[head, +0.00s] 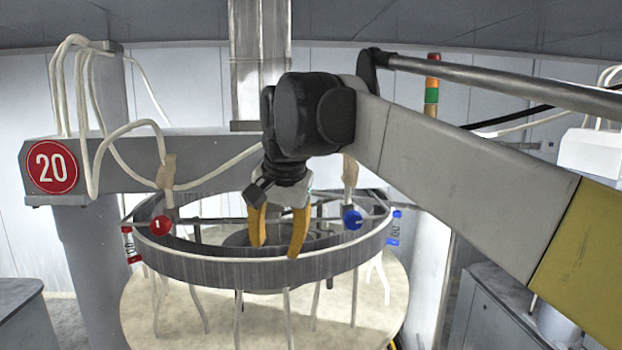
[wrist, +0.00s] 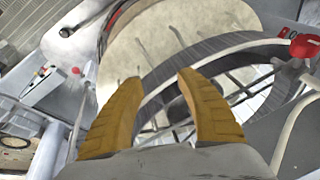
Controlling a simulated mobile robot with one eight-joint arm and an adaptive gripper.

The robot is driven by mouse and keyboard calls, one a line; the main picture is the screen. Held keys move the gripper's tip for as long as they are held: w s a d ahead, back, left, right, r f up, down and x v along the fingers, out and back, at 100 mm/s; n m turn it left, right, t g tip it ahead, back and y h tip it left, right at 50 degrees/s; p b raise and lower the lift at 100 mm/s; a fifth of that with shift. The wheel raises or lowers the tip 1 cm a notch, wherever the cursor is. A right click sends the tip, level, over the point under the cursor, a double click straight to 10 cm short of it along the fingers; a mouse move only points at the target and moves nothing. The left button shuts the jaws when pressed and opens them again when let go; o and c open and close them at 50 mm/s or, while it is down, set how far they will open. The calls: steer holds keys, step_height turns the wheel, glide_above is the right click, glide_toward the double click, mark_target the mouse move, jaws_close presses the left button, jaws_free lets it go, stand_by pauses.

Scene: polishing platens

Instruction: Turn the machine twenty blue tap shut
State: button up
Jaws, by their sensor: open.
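The machine's red round sign (head: 52,167) reads 20. A round blue tap (head: 352,219) is on the right part of the machine's raised ring (head: 210,268). A blue-and-white tag (head: 394,228) hangs just right of it. I cannot tell from its look whether the tap is open or shut. My gripper (head: 278,246) points down over the ring, left of the blue tap and apart from it. Its two orange fingers are spread with nothing between them. In the wrist view my gripper (wrist: 158,80) is over the ring (wrist: 160,75), and I make out no blue tap there.
A red tap (head: 160,225) sits on the ring's left side, with a red-and-white tag (head: 130,245) by it. Pale hoses hang from the grey beam (head: 120,150) above. A round pale platen (head: 265,325) lies below the ring. Grey cabinets stand at both sides.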

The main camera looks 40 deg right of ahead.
steer(key=w+d+r+m+g, duration=0.2)
steer(key=w+d+r+m, duration=0.1)
steer(key=d+r+m, duration=0.65)
steer(key=m+g+y, duration=0.1)
steer(key=m+g, duration=0.1)
steer(key=m, duration=0.3)
glide_toward(348, 214)
steer(key=shift+d, duration=0.1)
steer(key=shift+f+b, duration=0.4)
steer(key=shift+b, duration=0.15)
step_height(348, 214, down, 8)
steer(key=b, duration=0.3)
steer(key=shift+r, duration=0.1)
steer(key=shift+w+f, duration=0.1)
steer(key=shift+f, duration=0.85)
jaws_close()
